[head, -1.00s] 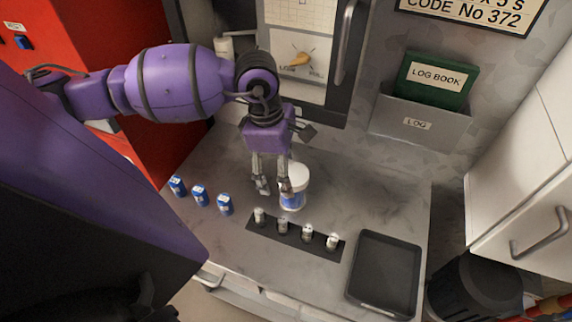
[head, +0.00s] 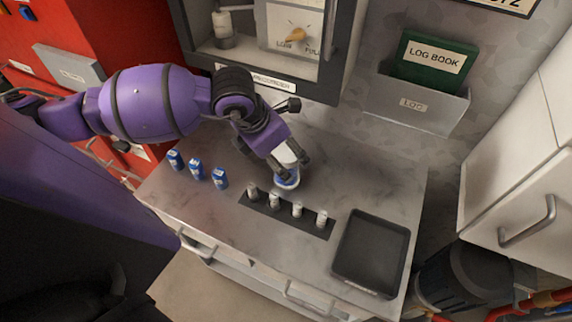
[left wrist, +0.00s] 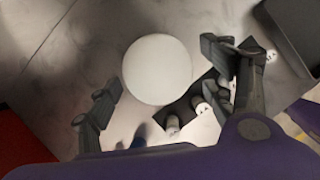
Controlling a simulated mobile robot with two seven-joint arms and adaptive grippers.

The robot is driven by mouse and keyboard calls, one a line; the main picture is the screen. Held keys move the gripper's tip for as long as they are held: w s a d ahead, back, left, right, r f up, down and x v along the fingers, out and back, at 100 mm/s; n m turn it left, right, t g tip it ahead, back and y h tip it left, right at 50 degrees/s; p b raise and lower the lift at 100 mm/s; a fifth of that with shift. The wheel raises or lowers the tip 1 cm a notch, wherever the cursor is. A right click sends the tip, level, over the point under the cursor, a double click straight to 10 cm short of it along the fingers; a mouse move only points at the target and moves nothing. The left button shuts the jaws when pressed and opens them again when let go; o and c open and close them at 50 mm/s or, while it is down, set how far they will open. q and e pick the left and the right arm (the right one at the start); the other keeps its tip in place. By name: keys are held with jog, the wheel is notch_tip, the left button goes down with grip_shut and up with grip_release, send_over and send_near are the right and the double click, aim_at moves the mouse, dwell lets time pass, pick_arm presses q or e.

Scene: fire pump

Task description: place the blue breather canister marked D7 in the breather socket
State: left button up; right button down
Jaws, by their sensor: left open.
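Three small blue canisters stand in a row at the left of the bench: the left one (head: 175,160), the middle one (head: 196,169) and the right one (head: 220,178). Their marks are too small to read, so I cannot tell which is D7. In the left wrist view the jar's round white lid (left wrist: 157,70) shows between the two spread fingers (left wrist: 170,90). I cannot make out the breather socket. My right gripper is not in view.
A dark strip (head: 262,206) holding several small white-topped vials lies in front of the jar. An empty black tray (head: 371,254) lies at the bench's right. A cabinet with a dial (head: 295,34) and a log book holder (head: 415,103) stand behind. The middle back of the bench is clear.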

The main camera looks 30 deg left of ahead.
pick_arm(q)
jog(key=x, duration=0.4)
jog(key=shift+f, duration=0.1)
jog(key=c, duration=1.6)
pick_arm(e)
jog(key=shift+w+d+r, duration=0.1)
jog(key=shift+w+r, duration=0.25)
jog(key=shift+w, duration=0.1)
